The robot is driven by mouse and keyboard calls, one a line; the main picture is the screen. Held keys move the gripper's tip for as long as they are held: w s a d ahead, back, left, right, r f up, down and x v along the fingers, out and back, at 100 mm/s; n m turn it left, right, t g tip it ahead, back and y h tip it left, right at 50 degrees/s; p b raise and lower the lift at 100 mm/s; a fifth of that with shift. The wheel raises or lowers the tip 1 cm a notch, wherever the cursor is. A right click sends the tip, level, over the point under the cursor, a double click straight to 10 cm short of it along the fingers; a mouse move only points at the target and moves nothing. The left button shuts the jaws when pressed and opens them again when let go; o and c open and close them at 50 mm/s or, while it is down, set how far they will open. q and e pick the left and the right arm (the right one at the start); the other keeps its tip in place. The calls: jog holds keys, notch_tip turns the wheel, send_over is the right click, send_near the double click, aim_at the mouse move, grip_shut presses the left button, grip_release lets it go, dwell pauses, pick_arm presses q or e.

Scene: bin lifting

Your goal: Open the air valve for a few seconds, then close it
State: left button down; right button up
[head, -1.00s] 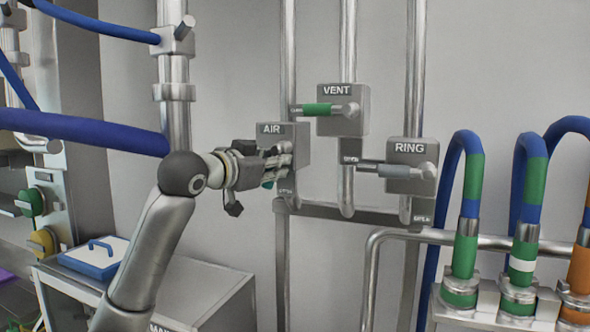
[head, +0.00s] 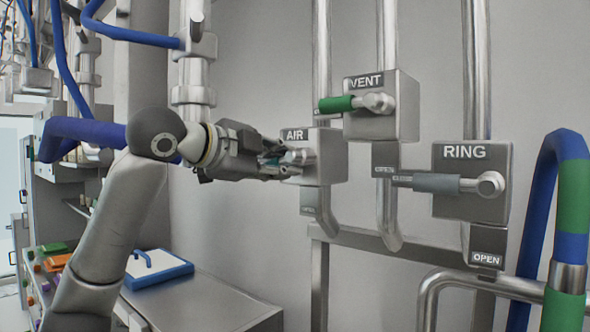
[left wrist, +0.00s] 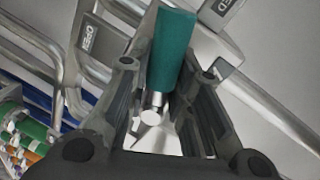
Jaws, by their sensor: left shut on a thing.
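The grey AIR valve box (head: 328,157) is on the wall pipes in the middle of the head view. Its lever has a metal pivot (head: 298,157) and a teal grip that points left from the box. My left gripper (head: 272,160) comes in from the left and is shut on this grip, partly hiding it. In the left wrist view the teal grip (left wrist: 172,50) lies between the two fingers. There an OPEN plate (left wrist: 88,38) is to the left, and a plate ending in "ED" (left wrist: 222,8) is at the top. My right gripper is not in view.
The VENT valve (head: 382,122) with a green lever is close to the upper right. The RING valve (head: 472,205) with a grey lever is farther right. A cabinet (head: 205,298) with a blue-rimmed tray (head: 158,272) stands below my left arm.

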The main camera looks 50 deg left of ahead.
pick_arm(q)
jog(key=shift+r+m+y+p, duration=0.2)
jog(key=shift+r+m+p, duration=0.05)
jog(key=shift+m, duration=0.55)
jog(key=shift+r+m+y+p, duration=0.2)
jog(key=shift+r+m, duration=0.05)
jog(key=shift+m, duration=0.55)
jog(key=c, duration=1.3)
grip_release()
jog(key=shift+s, duration=0.15)
jog(key=v, duration=1.1)
jog(key=shift+s+d+r, duration=0.15)
jog(key=shift+s+r, duration=0.1)
jog(key=shift+s, duration=0.05)
